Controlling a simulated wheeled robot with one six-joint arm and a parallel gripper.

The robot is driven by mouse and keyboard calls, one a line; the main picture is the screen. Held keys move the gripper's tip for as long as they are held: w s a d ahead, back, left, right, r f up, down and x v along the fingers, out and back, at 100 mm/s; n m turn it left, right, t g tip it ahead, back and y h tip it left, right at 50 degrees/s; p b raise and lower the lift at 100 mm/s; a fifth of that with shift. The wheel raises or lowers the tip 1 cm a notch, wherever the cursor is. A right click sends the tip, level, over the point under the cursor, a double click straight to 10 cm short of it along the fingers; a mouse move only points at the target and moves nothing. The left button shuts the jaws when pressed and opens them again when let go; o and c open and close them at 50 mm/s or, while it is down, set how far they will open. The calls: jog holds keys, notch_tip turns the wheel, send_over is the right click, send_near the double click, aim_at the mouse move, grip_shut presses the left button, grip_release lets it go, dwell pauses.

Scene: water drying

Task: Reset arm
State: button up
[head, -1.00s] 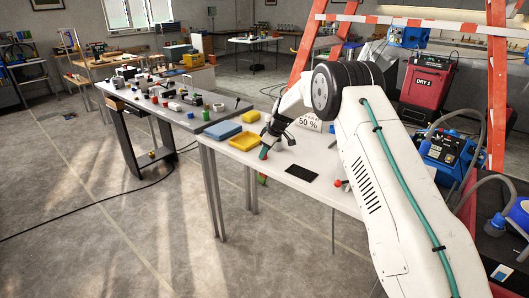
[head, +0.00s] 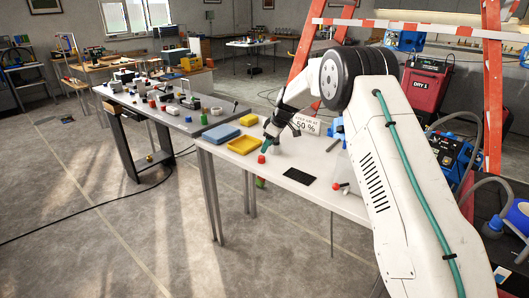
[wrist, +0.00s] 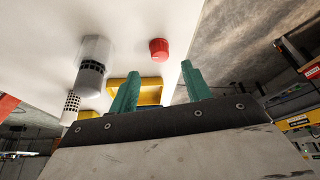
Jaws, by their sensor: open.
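A red piece (head: 262,158) is on the table, just below and left of the gripper in the head view. A red round piece (wrist: 158,50) also shows beyond the fingers in the wrist view, apart from them. My white arm covers the right part of the table.
A yellow tray (head: 244,146) and a blue tray (head: 221,134) lie at the table's left end. A black pad (head: 299,176) lies near the front edge. A grey table (head: 180,122) with small items adjoins at left. An orange ladder (head: 490,100) and red dryer (head: 427,85) stand at right.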

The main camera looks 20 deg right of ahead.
jog(key=shift+v, duration=0.8)
jog(key=s+f+m, duration=0.1)
jog(key=s, duration=0.1)
jog(key=s+f+m+g, duration=0.1)
jog(key=s, duration=0.1)
jog(key=s+f+m+g, duration=0.1)
jog(key=s, duration=0.1)
jog(key=s+r+m+g+h, duration=0.15)
jog(key=s+r, duration=0.35)
jog(key=s, duration=0.5)
jog(key=s+r+m, duration=0.3)
jog(key=s+r, duration=0.2)
jog(key=s, duration=0.4)
jog(key=s+r+m+g+h, duration=0.15)
jog(key=s+r, duration=0.35)
jog(key=s, duration=0.5)
jog(key=s+r+t, duration=0.1)
jog(key=s+r, duration=0.1)
jog(key=s, duration=1)
jog(key=s+r+m+t, duration=0.1)
jog(key=s+r+t, duration=0.1)
jog(key=s, duration=1.1)
jog(key=shift+s+r+t, duration=0.15)
jog(key=shift+r+t, duration=0.15)
jog(key=shift+r, duration=0.2)
